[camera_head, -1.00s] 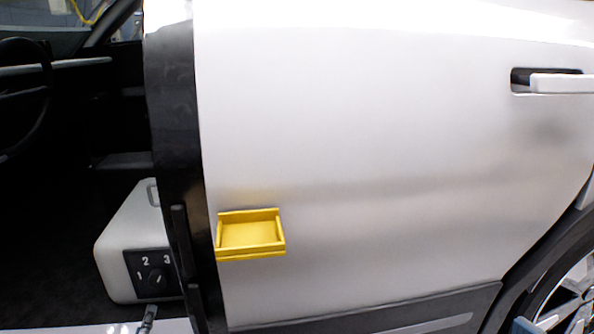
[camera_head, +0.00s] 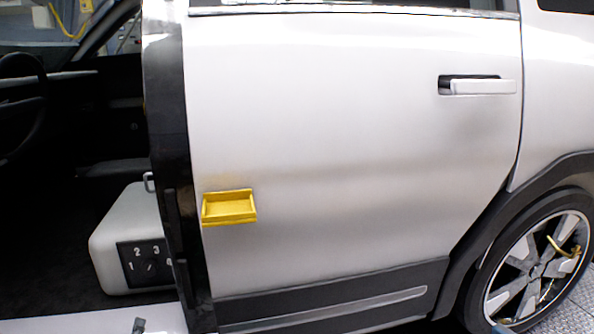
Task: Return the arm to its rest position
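Neither of my grippers can be made out in the head view. A white box (camera_head: 118,232) with a black dial panel (camera_head: 146,262) numbered 1, 2, 3 and partly hidden further stands inside the car's open front doorway. A yellow tray (camera_head: 229,209) is fixed to the white rear door (camera_head: 350,150) near its front edge; it looks empty.
The car's door handle (camera_head: 482,87) is at the upper right. The rear wheel (camera_head: 535,265) is at the lower right, with a yellow piece on it. The black door pillar (camera_head: 168,130) borders the dark cabin, where a steering wheel (camera_head: 38,120) shows at the left.

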